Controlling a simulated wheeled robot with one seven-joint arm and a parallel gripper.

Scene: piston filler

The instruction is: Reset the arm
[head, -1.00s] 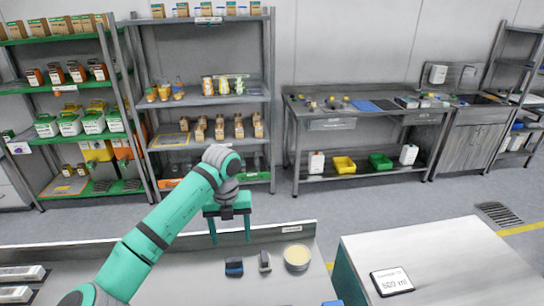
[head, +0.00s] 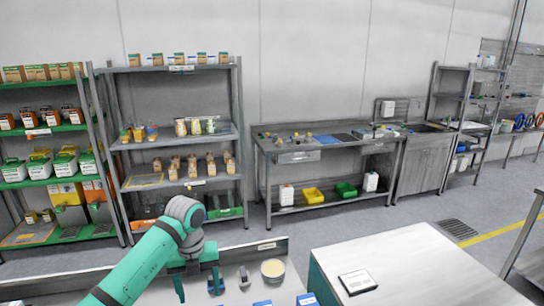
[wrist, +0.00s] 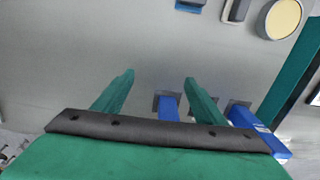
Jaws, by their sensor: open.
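My green arm reaches in from the lower left in the head view. My gripper (head: 196,284) is low over the near grey counter (head: 80,285). In the wrist view my gripper (wrist: 159,78) shows two green fingers spread apart with nothing between their tips. Below lies the plain grey worktop (wrist: 70,60). I cannot tell the exact height of the fingers above it.
A round pale-topped dish (head: 273,268), a small dark-and-grey item (head: 244,277) and a blue item (head: 216,283) are right of my gripper. A separate table (head: 420,275) carries a label card (head: 358,282). Shelves (head: 185,135) and a workbench (head: 325,145) stand behind.

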